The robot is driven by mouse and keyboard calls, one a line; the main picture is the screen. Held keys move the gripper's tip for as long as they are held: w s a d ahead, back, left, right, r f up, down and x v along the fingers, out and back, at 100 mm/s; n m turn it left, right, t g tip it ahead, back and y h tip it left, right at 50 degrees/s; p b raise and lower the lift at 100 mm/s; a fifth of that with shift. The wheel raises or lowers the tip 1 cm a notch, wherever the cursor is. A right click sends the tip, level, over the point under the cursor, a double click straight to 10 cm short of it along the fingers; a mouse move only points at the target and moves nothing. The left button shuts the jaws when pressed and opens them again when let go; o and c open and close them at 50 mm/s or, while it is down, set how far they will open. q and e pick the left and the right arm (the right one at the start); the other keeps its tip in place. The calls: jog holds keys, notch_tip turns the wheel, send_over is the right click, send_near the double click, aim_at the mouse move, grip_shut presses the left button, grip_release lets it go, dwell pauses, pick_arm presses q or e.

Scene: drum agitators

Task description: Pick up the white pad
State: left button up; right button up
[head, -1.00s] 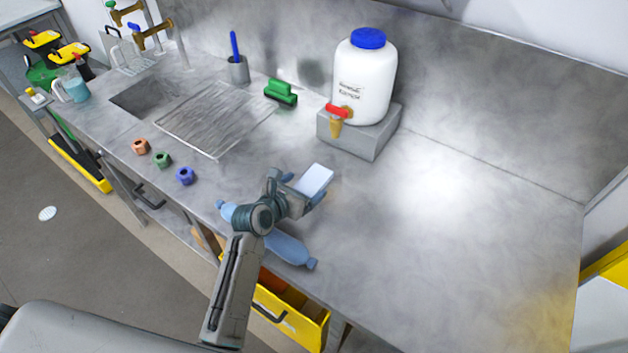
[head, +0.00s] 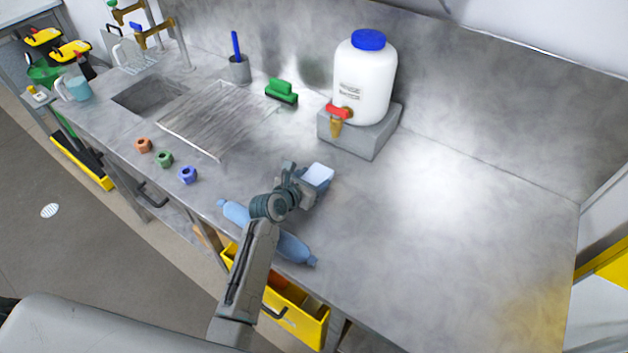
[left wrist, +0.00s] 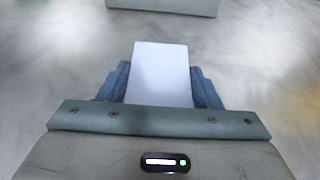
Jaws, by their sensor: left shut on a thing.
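The white pad (head: 317,175) is a small pale block over the middle of the steel counter. It also shows in the left wrist view (left wrist: 160,72), where it sticks out forward between two blue fingers. My left gripper (head: 312,186) is shut on the pad, with one finger against each long side. In the left wrist view my left gripper (left wrist: 163,88) covers the pad's near end. I cannot tell whether the pad's underside touches the counter. My right gripper is not in view.
A white jug (head: 365,85) with a blue cap and red tap stands on a grey block (head: 370,140) beyond the pad. A blue bottle (head: 295,248) lies near the front edge beside my arm. The counter's right side is clear.

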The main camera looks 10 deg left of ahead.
aim_at(312, 180)
pick_arm(q)
jog(key=shift+r, duration=0.25)
notch_tip(312, 180, up, 8)
jog(key=shift+r+b, duration=0.25)
jog(key=shift+b, duration=0.5)
jog(key=shift+s+a+r+b, duration=0.25)
jog(key=shift+s+r+b, duration=0.1)
jog(key=shift+b, duration=0.1)
jog(key=s+a+n+y+b, duration=0.1)
jog(key=s+a, duration=0.1)
jog(key=s, duration=0.1)
jog(key=s+a+n+y+b, duration=0.2)
jog(key=s, duration=0.1)
jog(key=s+a+r+n+t+y+b, duration=0.1)
jog(key=s+a+y+b, duration=0.1)
jog(key=s+a, duration=0.1)
jog(key=shift+a, duration=0.1)
